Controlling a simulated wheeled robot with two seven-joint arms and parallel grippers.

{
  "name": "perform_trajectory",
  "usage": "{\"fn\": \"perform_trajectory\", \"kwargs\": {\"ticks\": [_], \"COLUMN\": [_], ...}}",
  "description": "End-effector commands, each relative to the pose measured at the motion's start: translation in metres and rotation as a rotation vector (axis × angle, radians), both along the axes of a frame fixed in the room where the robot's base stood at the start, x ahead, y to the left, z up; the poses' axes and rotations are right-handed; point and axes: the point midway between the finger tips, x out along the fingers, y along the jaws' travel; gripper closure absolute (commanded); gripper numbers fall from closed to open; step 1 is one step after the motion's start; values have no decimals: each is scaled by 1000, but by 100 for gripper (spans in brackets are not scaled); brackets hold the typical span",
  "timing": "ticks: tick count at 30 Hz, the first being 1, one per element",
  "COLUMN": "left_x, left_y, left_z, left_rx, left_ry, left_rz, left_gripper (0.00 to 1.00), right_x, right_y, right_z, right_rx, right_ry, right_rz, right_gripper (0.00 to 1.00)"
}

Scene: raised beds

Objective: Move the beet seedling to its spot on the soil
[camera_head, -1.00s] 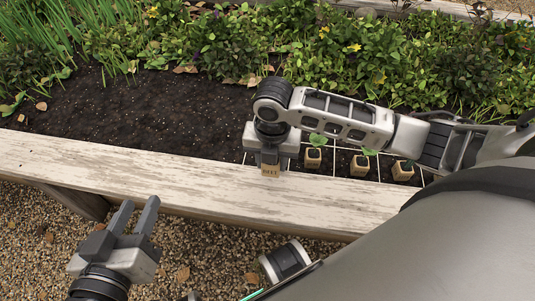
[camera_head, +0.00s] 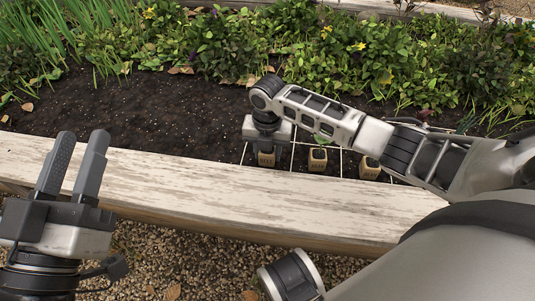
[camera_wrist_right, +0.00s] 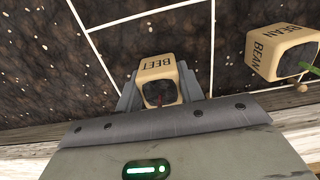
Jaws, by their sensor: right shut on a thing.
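The beet seedling is a tan cube pot marked BEET (camera_wrist_right: 160,80), with dark soil and a tiny reddish stem on top. My right gripper (camera_head: 266,150) is shut on it, and the pot (camera_head: 266,160) shows below the jaws in the head view. It is at the leftmost string-marked cell of the soil (camera_head: 150,110), just behind the wooden edge. In the right wrist view white strings run to its left, right and far side. I cannot tell whether it touches the soil. My left gripper (camera_head: 82,145) is open and empty at the lower left, near the plank.
A bean pot (camera_wrist_right: 282,52) stands right of the beet pot; in the head view two pots (camera_head: 317,160) (camera_head: 369,168) stand to the right. The pale wooden edge (camera_head: 210,190) runs across the front. Dense plants (camera_head: 300,60) fill the back. Bare soil lies to the left.

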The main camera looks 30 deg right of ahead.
Motion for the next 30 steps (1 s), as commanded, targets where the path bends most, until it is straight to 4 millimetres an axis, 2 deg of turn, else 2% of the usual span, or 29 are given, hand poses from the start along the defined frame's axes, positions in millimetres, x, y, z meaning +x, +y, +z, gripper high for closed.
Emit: {"fn": "perform_trajectory", "kwargs": {"ticks": [11,12,14,24,26,30], "left_x": [0,0,0,0,0,-6], "left_y": [0,0,0,0,0,-2], "left_z": [1,2,2,2,5,-19], "left_rx": [2,2,2,1,-2,-51], "left_ry": [-10,-11,-11,-9,2,211], "left_rz": [1,1,1,1,-3,-23], "left_gripper": [64,64,64,64,64,64], "right_x": [0,0,0,0,0,1], "right_y": [0,1,1,0,0,0], "right_z": [-4,-4,-3,0,7,34], "right_rx": [1,1,1,0,0,1], "right_ry": [-1,-1,-1,-1,-3,-3], "right_rz": [0,0,1,0,0,1], "right_gripper": [85,57,41,41,41,41]}}
